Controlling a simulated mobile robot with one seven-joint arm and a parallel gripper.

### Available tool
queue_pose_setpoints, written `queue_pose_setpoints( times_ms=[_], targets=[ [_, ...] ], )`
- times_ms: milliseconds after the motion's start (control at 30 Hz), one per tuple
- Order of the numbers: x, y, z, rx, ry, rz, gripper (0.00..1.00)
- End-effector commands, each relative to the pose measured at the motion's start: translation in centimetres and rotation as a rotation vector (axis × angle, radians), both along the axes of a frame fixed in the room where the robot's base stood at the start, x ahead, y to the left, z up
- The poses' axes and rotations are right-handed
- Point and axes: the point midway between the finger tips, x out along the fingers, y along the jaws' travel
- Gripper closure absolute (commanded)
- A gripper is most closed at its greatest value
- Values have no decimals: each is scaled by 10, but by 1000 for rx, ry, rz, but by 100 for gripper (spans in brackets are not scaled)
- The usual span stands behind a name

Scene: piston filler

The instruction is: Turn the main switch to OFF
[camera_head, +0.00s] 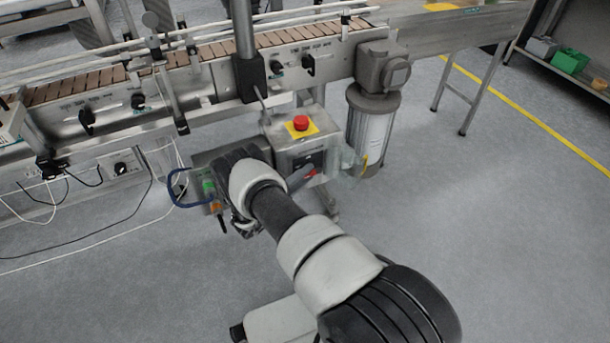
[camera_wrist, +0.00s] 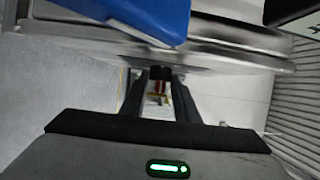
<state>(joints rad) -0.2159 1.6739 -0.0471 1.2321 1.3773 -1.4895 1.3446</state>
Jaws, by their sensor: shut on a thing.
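My gripper (camera_wrist: 160,85) points at the underside or face of a metal housing (camera_wrist: 215,45) in the wrist view. Its two dark fingers are closed around a small black and red part, which I take to be the main switch (camera_wrist: 160,73). A little yellow shows beside it. In the head view my wrist hides most of the fingers, beside a grey box (camera_head: 205,160) with green and orange fittings. The switch's position marks are hidden or too small to read.
A control box with a red emergency button (camera_head: 300,123) on a yellow plate stands just right of my wrist; a red handle (camera_head: 310,173) shows on its front. A blue loop (camera_head: 178,188) is at left. The conveyor (camera_head: 200,95) runs behind.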

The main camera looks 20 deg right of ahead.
Motion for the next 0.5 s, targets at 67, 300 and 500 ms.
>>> queue_pose_setpoints(
  times_ms=[67, 300, 500],
  targets=[
    [-1, -2, 0, -5, 1, -3, 94],
    [-1, -2, 0, -5, 1, -4, 94],
    [-1, -2, 0, -4, 0, -3, 54]
  ],
)
